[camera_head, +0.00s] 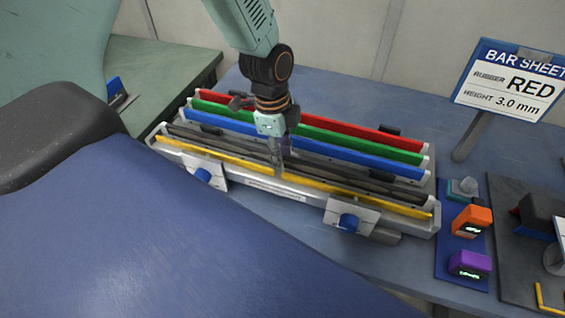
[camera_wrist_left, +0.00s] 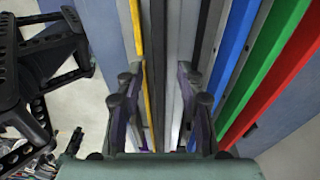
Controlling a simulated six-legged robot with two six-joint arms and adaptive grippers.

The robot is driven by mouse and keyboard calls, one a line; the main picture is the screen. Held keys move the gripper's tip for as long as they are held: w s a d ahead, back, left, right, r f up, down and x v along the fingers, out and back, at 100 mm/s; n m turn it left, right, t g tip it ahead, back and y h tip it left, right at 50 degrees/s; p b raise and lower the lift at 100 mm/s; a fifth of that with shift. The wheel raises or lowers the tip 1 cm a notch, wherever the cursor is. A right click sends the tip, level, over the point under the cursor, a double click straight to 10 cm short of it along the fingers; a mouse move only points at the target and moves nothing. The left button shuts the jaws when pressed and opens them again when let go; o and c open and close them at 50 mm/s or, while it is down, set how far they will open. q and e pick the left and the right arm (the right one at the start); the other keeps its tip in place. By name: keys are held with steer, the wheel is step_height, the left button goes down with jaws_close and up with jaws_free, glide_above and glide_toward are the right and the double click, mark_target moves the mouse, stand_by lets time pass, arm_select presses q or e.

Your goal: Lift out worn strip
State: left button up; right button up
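A long chassis (camera_head: 272,184) lies on the blue bench with strips in parallel rows. From the back these are red (camera_head: 330,122), green (camera_head: 320,136) and blue (camera_head: 345,158), then dark bars (camera_head: 385,187) and a yellow strip (camera_head: 340,190) along the front. None is visibly marked as worn. My left gripper (camera_head: 278,158) points down over the middle of the front rows. In the left wrist view my left gripper (camera_wrist_left: 163,108) is open, its fingers apart over the yellow strip and grey bars. I cannot tell if the fingertips touch anything. My right gripper is not in view.
A sign (camera_head: 512,80) reads BAR SHEET, RUBBER RED, HEIGHT 3.0 mm. An orange device (camera_head: 472,221) and a purple device (camera_head: 469,264) stand right of the chassis. Two blue knobs (camera_head: 348,222) are on its front. A green table (camera_head: 160,75) is at the left.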

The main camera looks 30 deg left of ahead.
arm_select(q)
steer(key=shift+d, duration=0.2)
steer(key=shift+c, duration=0.2)
steer(key=shift+a, duration=0.2)
steer(key=c, duration=0.4)
steer(key=shift+d, duration=0.15)
jaws_close()
